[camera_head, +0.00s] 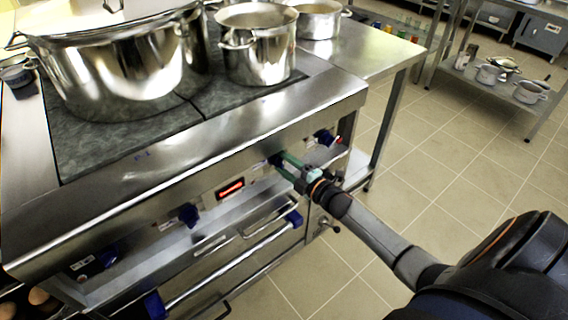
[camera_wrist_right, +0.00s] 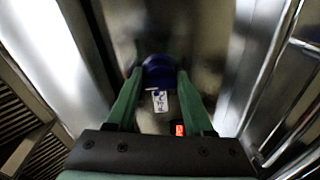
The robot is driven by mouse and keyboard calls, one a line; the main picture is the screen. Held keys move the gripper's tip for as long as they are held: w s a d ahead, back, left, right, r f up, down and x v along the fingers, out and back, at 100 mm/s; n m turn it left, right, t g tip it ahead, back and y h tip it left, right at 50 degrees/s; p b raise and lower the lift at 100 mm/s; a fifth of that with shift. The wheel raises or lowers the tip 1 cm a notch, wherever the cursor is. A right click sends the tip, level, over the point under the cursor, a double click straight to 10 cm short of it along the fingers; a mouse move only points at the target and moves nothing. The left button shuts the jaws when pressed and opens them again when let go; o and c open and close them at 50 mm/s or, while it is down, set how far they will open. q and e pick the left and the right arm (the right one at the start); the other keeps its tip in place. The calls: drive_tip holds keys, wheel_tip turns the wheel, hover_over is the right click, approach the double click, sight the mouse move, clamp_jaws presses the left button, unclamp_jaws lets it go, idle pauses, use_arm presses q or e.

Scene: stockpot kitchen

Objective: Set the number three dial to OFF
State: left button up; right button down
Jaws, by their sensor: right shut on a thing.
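A row of blue dials runs along the stove's steel front panel. My right gripper (camera_head: 287,163) is at the third dial from the left (camera_head: 277,160), with its green fingers pointing at the panel. In the right wrist view this blue dial (camera_wrist_right: 158,72) sits between the two green fingers of my right gripper (camera_wrist_right: 158,82), which are shut on it. A small white and blue label (camera_wrist_right: 160,100) shows just below the dial, its print too blurred to read. The dial's exact setting cannot be told. My left gripper is not in view.
Other blue dials are at the left (camera_head: 105,258), middle (camera_head: 188,214) and right (camera_head: 323,136). A lit red display (camera_head: 230,188) is on the panel. An oven handle bar (camera_head: 235,262) runs below. A large pot (camera_head: 125,75) and smaller pot (camera_head: 258,50) stand on the stovetop.

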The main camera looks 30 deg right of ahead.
idle(0.4)
drive_tip(key=shift+c, duration=1.6)
unclamp_jaws()
drive_tip(key=s+d+p, duration=0.1)
drive_tip(key=s, duration=1.1)
drive_tip(key=shift+s+d+r+p, duration=0.2)
drive_tip(key=shift+d+r+p, duration=0.15)
drive_tip(key=shift+d+r, duration=0.1)
